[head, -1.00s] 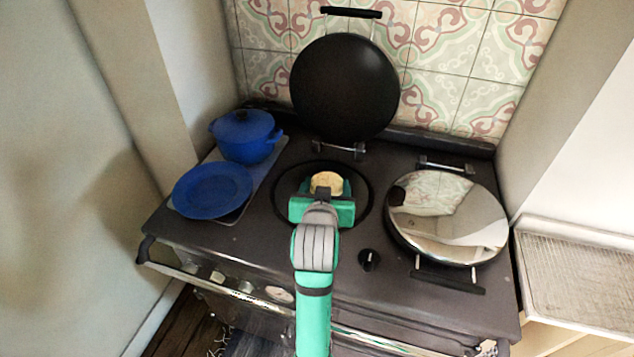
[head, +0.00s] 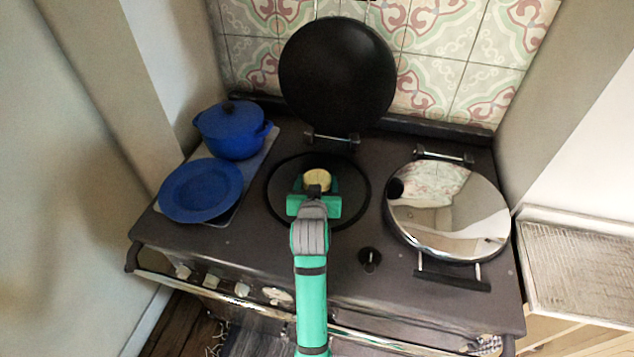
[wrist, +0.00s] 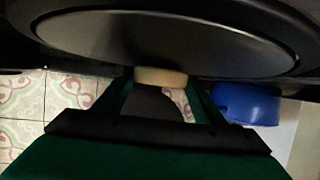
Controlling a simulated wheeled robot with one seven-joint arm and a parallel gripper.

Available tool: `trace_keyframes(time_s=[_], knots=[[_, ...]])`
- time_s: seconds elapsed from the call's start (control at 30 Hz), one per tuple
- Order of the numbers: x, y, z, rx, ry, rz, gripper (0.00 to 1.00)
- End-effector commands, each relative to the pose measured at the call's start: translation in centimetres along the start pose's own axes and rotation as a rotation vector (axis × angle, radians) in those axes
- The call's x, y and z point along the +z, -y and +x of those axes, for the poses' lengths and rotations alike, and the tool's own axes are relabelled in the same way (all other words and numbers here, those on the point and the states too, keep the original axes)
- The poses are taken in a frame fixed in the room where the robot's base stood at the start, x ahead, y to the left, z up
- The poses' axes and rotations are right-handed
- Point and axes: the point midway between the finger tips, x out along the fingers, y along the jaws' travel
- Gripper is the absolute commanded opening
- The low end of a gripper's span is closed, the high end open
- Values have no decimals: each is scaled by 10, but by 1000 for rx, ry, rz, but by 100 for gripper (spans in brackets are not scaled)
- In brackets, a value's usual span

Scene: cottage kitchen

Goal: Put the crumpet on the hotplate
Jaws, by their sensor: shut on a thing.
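The crumpet (head: 317,180) is a small pale round, held at the far end of my green gripper (head: 316,186). My gripper is shut on it and reaches in from the front over the left hotplate (head: 284,187), a dark round plate. In the wrist view the crumpet (wrist: 160,77) shows between the two fingers, close to the broad dark hotplate surface (wrist: 170,40). I cannot tell whether the crumpet touches the plate. My gripper hides part of the crumpet and the front of the hotplate.
The hotplate's black round lid (head: 338,73) stands raised behind it. A shiny closed lid (head: 449,212) covers the right side. A blue pot (head: 232,130) and blue plate (head: 201,190) sit at left. A chrome rail (head: 240,303) runs along the front.

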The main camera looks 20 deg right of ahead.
Motion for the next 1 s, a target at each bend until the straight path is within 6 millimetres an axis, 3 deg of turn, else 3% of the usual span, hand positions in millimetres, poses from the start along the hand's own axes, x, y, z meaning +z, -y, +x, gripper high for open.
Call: trace_keyframes(time_s=[0.43, 0.47, 0.53, 0.87, 1.0], knots=[[8, 3, 3, -4, 0, -2, 51], [8, 2, 3, -3, 0, -2, 66], [8, 1, 3, -1, 0, -1, 83], [6, -3, 3, 4, -1, 2, 83], [5, -3, -8, 4, -2, 1, 83]])
